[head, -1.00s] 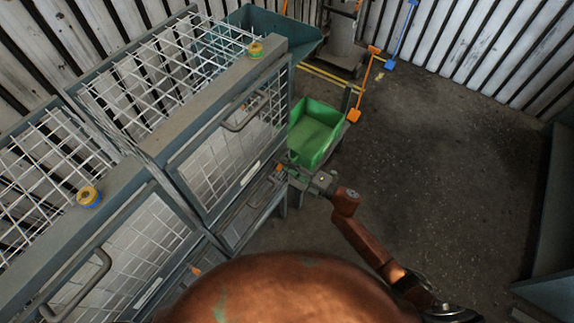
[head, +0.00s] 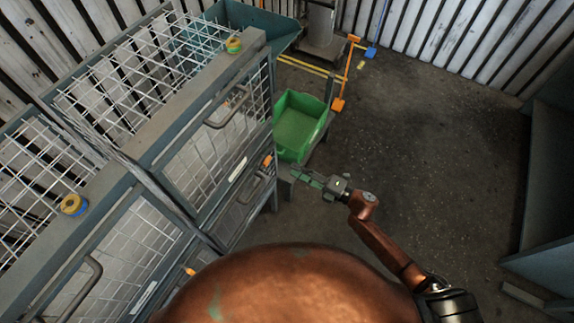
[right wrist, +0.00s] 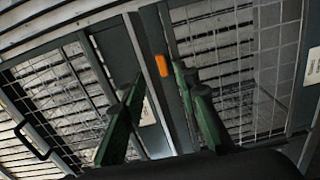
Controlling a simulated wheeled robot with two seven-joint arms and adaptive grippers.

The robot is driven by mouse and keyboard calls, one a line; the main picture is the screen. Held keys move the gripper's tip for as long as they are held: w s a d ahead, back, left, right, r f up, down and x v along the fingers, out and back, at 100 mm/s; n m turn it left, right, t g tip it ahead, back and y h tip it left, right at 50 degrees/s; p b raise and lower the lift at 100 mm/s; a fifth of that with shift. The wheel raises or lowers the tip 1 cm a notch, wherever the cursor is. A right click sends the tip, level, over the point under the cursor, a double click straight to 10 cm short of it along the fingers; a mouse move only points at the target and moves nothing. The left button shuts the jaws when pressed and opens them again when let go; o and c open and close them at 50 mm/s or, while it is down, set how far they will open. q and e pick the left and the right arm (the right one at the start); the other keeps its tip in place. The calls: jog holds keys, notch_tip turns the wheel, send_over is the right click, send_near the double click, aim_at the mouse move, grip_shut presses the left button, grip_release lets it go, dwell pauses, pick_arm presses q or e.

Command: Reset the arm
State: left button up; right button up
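My right arm (head: 380,240) reaches up from the lower right in the head view. An orange piece (right wrist: 162,65) on the housing frame shows behind the gap. My left gripper is not in view.
A green bin (head: 297,132) stands just beyond the gripper, beside the housing. Yellow-orange rolls (head: 74,205) lie on top of the housing. The concrete floor (head: 440,150) right of the arm is clear up to a grey-blue structure (head: 550,180).

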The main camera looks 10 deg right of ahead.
jog(key=shift+s+d, duration=0.45)
jog(key=shift+d, duration=0.15)
jog(key=d+f+m+t+h, duration=0.2)
jog(key=d+f+m+h, duration=0.65)
jog(key=f, duration=0.85)
jog(key=s+d+f+m+g+h, duration=0.1)
jog(key=s+d+f+m+h, duration=0.1)
jog(key=s+d+f+m, duration=0.5)
jog(key=s+d+f+m+g+h, duration=0.2)
jog(key=s+d+f, duration=0.25)
jog(key=f, duration=0.75)
jog(key=s+d+f+m+g+h, duration=0.1)
jog(key=s+d+f+m+g, duration=0.15)
jog(key=s+f, duration=0.6)
jog(key=s+d+f+m+g+h, duration=0.1)
jog(key=s+d+f+m+g, duration=0.3)
jog(key=s, duration=0.7)
jog(key=s+a+f+m+g, duration=0.1)
jog(key=s+a+f, duration=0.1)
jog(key=s, duration=0.9)
jog(key=s+a+f+m+g, duration=0.1)
jog(key=s+f, duration=0.3)
jog(key=s, duration=0.7)
jog(key=shift+s+a+f+m+g, duration=0.15)
jog(key=shift+s+a+m+g, duration=0.2)
jog(key=shift+m, duration=0.25)
